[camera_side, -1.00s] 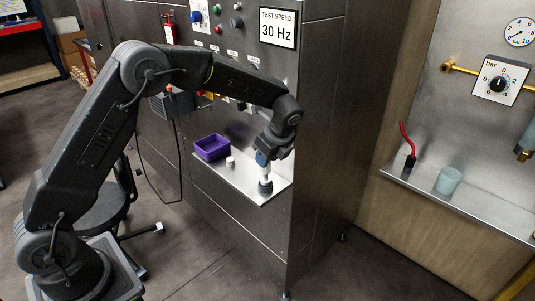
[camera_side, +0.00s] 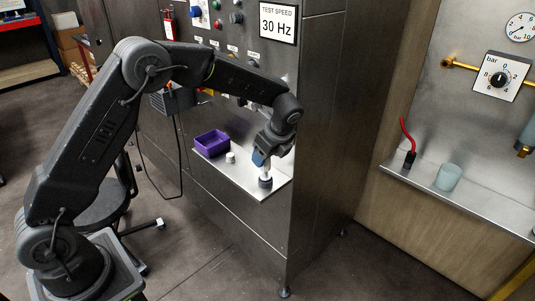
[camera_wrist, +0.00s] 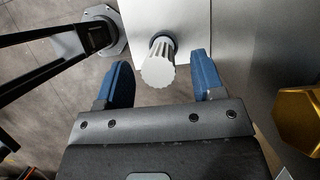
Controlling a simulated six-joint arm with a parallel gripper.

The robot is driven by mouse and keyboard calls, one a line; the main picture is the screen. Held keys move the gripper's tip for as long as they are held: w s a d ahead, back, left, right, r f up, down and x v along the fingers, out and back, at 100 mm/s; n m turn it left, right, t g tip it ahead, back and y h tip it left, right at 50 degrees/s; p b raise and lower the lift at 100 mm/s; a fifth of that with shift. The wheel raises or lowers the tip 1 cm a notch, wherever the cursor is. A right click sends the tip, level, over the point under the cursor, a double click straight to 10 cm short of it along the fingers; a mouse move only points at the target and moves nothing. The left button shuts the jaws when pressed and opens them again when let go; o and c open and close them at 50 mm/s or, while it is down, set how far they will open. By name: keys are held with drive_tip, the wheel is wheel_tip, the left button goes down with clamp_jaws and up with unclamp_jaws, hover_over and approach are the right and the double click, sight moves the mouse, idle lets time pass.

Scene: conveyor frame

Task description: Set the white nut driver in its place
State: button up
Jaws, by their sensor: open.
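The white nut driver (camera_wrist: 157,70) stands upright on the steel shelf (camera_side: 240,182), its ribbed handle toward the wrist camera. A dark round piece (camera_side: 265,183) is at its foot; I cannot tell whether it is a holder or part of the tool. In the side view the white handle (camera_side: 267,172) shows just under my gripper (camera_side: 264,159). In the wrist view the blue fingers of my gripper (camera_wrist: 160,60) are apart, one on each side of the handle, with gaps on both sides. The gripper is empty.
A purple bin (camera_side: 211,143) and a small white cylinder (camera_side: 230,158) stand to the left on the shelf. The steel cabinet (camera_side: 318,140) rises behind and right. A red-handled tool (camera_side: 408,157) and a pale cup (camera_side: 448,177) stand on another ledge.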

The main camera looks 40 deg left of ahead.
drive_tip(key=v, duration=1.3)
drive_tip(key=shift+d+r, duration=0.15)
drive_tip(key=shift+r, duration=0.2)
drive_tip(key=s+a+r+n+t+h, duration=0.1)
drive_tip(key=s+r+n, duration=0.3)
drive_tip(key=s, duration=0.3)
drive_tip(key=s+a+r+n+t+h, duration=0.1)
drive_tip(key=s+r+n+h, duration=0.1)
drive_tip(key=s+r+n, duration=0.35)
drive_tip(key=s+f+n+t, duration=0.1)
drive_tip(key=s+n, duration=0.3)
drive_tip(key=s, duration=0.4)
drive_tip(key=s+f+n+t+h, duration=0.1)
drive_tip(key=s+f+n, duration=0.3)
drive_tip(key=s, duration=0.5)
drive_tip(key=shift+s+f+t+h, duration=0.3)
drive_tip(key=shift+t, duration=0.5)
drive_tip(key=shift+d+n, duration=0.1)
drive_tip(key=shift+n, duration=0.15)
